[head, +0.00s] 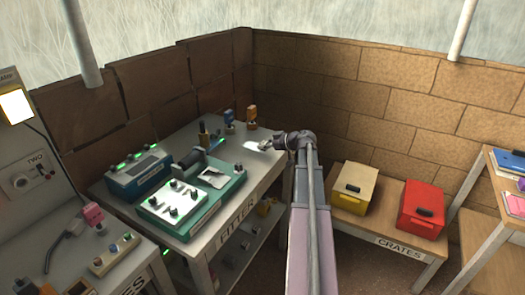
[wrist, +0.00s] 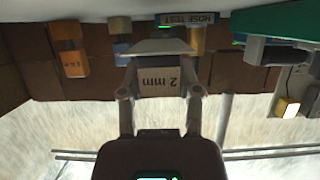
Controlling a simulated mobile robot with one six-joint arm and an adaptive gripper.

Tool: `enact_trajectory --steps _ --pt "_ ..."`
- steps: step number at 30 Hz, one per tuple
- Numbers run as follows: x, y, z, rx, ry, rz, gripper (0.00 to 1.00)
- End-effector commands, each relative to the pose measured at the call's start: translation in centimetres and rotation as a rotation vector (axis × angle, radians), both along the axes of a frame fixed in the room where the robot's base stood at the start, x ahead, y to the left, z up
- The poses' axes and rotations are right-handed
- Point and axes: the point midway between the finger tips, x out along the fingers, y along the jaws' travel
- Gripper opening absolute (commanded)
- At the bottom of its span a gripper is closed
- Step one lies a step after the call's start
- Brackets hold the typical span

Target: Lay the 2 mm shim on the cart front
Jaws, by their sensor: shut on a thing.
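My gripper (wrist: 160,92) is shut on the 2 mm shim (wrist: 172,82), a pale piece with "2 mm" on it, upside down in the wrist view. A wider pale part shows just beyond the label. In the head view my gripper (head: 265,145) is over the right back part of the FITTER table (head: 238,218); the shim is too small to make out clearly there. I cannot pick out a cart front in either view.
On the table stand a teal fixture (head: 190,200), a blue box with green lights (head: 138,172), and an orange block (head: 251,117) and blue block (head: 229,118) at the back. Right are a yellow crate (head: 354,190) and red crate (head: 420,208). Brick walls close the back.

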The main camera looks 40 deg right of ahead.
Motion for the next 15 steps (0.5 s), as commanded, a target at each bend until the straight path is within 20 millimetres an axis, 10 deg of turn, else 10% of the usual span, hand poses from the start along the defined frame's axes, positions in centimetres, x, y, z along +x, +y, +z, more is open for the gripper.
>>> enact_trajectory --steps 15 --pt "1.07 -0.41 -0.1 0.0 0.0 0.001 0.0"
